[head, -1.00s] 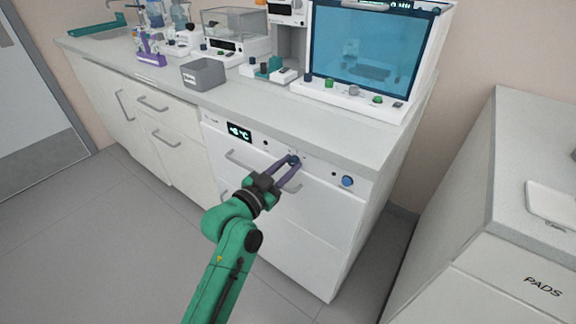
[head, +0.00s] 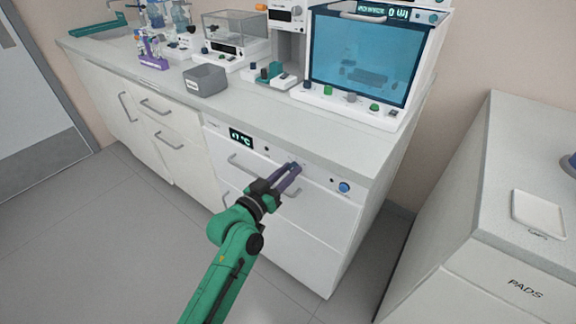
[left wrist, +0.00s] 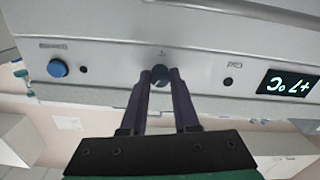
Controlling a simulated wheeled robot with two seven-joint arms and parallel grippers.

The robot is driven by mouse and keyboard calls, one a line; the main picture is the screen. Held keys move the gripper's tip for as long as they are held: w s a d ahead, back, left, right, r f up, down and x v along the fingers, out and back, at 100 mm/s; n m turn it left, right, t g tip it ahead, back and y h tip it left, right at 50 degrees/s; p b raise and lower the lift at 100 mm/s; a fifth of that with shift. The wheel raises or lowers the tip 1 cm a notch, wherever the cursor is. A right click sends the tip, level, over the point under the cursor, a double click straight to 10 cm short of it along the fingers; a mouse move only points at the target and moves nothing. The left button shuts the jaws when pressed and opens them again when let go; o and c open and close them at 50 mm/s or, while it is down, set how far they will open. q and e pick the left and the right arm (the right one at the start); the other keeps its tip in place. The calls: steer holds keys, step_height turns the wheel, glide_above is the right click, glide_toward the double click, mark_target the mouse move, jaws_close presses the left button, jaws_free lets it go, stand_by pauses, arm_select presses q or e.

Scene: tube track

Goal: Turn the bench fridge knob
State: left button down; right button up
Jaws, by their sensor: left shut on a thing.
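The bench fridge (head: 262,178) is a white front under the bench top, with a control strip along its upper edge. A lit display (head: 241,138) is on the strip; in the left wrist view the display (left wrist: 288,84) appears upside down and reads about +7 °C. My left gripper (head: 296,168) is at the middle of the strip. The fingers mostly hide the knob in the head view. My right gripper is not in view.
A second, lighter blue knob (head: 344,187) sits right of my fingers on the strip. Bar handles (head: 247,165) stick out below. A glass-fronted cabinet (head: 362,62) and a grey bin (head: 205,80) stand on the bench. Another counter (head: 480,200) is at the right.

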arm_select(q)
steer(key=n+p, duration=0.2)
steer(key=n, duration=0.1)
steer(key=shift+r+n, duration=0.15)
steer(key=shift+n, duration=0.15)
steer(key=shift+n+p, duration=0.65)
steer(key=shift+n, duration=0.85)
steer(key=c, duration=0.7)
jaws_free()
steer(key=shift+o, duration=0.2)
steer(key=b+v, duration=0.1)
steer(key=v, duration=1.3)
steer(key=shift+s+a, duration=0.2)
steer(key=shift+s, duration=0.05)
